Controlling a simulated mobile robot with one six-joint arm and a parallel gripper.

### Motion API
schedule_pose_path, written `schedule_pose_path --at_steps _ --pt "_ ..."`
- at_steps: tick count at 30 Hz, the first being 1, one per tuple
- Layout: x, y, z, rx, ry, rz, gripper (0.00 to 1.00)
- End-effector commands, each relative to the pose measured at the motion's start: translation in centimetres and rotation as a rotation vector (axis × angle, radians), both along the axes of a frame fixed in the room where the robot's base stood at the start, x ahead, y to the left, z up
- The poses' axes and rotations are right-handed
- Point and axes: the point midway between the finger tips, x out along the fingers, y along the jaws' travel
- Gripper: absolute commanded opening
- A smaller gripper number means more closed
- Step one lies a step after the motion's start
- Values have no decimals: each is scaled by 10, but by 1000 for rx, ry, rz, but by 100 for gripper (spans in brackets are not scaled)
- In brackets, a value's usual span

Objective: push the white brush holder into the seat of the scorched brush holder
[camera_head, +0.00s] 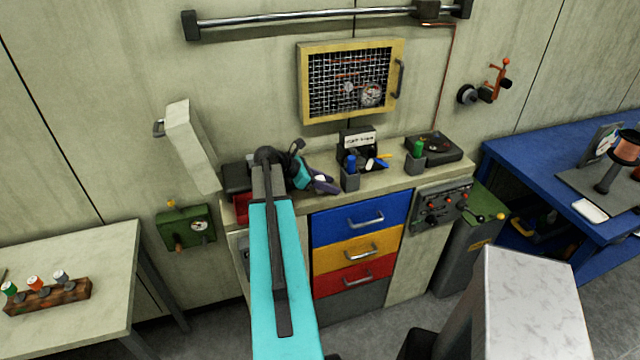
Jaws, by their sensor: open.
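My gripper (324,184) is over the worktop at the end of my cyan arm, just left of a grey cup. It is open; its fingers are small and partly blurred together, and I see nothing held. A small white piece (371,164) lies among blue and yellow pieces by a black box on the worktop, right of my gripper. Another white-topped piece (60,275) stands in a brown block on the left table. I cannot tell which is the white brush holder. I cannot make out the scorched brush holder or its seat.
A grey cup with a blue piece (349,180) and one with a green piece (415,164) stand on the worktop (385,182). A black device (446,149) sits right of them. A yellow-framed mesh cabinet (302,90) hangs above. A blue bench (530,150) is at right.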

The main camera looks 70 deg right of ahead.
Motion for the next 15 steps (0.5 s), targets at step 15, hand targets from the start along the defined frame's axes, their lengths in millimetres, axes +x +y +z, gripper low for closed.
schedule_pose_path --at_steps 15 --pt "1 0 0 0 0 1 20"
